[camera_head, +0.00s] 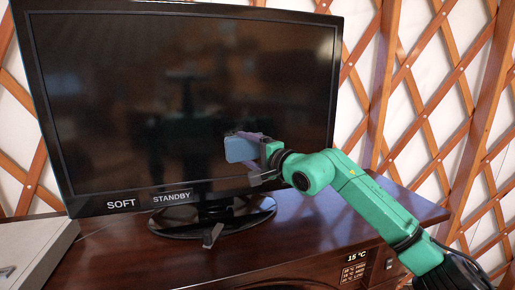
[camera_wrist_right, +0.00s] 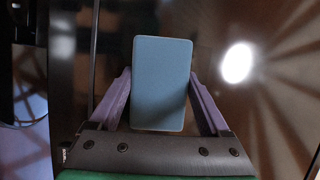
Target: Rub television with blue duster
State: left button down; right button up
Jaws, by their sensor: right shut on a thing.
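The television (camera_head: 190,90) stands upright on a dark wooden cabinet, with a dark screen and "SOFT" and "STANDBY" labels on its lower frame. Its dark glossy surface also fills much of the right wrist view (camera_wrist_right: 270,110). The blue duster (camera_head: 240,149) is a small rounded block in front of the lower right part of the screen. My right gripper (camera_head: 255,147) is shut on the blue duster (camera_wrist_right: 161,84), its purple fingers on either side of it. I cannot tell whether the duster touches the screen. My left gripper is not in view.
The dark cabinet top (camera_head: 330,215) is mostly clear to the right of the television's base (camera_head: 210,217). A small dark object (camera_head: 213,235) sits before the base. A light grey box (camera_head: 35,250) lies at the left. A wooden lattice wall (camera_head: 430,90) stands behind.

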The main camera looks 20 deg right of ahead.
aim_at(229, 147)
jog(key=shift+w+a+f+b, duration=0.15)
jog(key=shift+a+b, duration=0.5)
jog(key=shift+a, duration=1.75)
jog(key=shift+r, duration=0.25)
jog(key=shift+d+r+p, duration=0.1)
jog(key=shift+r+p, duration=0.35)
jog(key=shift+r, duration=0.1)
jog(key=shift+d+f, duration=0.1)
jog(key=shift+d, duration=1.95)
jog(key=shift+s+d+b, duration=0.15)
jog(key=shift+d+b, duration=0.05)
jog(key=shift+d, duration=0.85)
jog(key=shift+s+d+b, duration=0.15)
jog(key=shift+d, duration=0.85)
jog(key=shift+w+a+p, duration=0.1)
jog(key=shift+a+p, duration=0.45)
jog(key=shift+a, duration=0.35)
jog(key=shift+w+a, duration=0.1)
jog(key=shift+a, duration=1.1)
jog(key=shift+w+a+b, duration=0.2)
jog(key=shift+a+b, duration=0.35)
jog(key=shift+a, duration=1.6)
